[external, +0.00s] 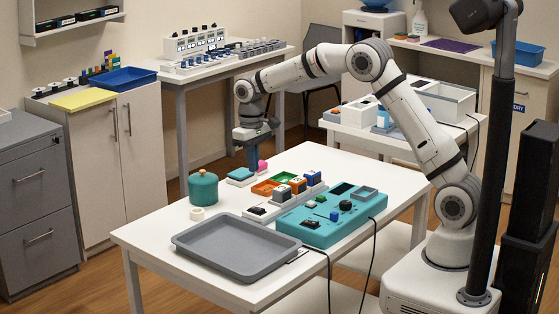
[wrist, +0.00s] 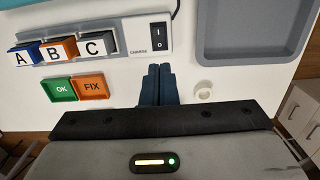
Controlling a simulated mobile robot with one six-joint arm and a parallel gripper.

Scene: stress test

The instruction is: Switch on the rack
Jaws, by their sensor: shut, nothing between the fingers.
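The white charging rack (wrist: 125,40) holds blocks lettered A (wrist: 22,55), B (wrist: 60,49) and C (wrist: 97,44). Its black rocker switch (wrist: 159,36), marked I and O, sits at the end beside the word CHARGE. I cannot tell which side is pressed in. In the external view the rack (external: 270,206) stands on the white table, left of the teal panel. My gripper (wrist: 158,72) is shut and empty, its dark blue fingers pointing toward the switch end in the wrist view. In the external view my gripper (external: 254,166) is above the table's far side, apart from the rack.
Green OK (wrist: 60,90) and orange FIX (wrist: 91,87) trays lie beside the rack. A tape roll (wrist: 203,91), a grey tray (external: 190,240) and a teal pot (external: 203,189) are nearby. The teal panel (external: 318,237) is right of the rack, with cables over the table edge.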

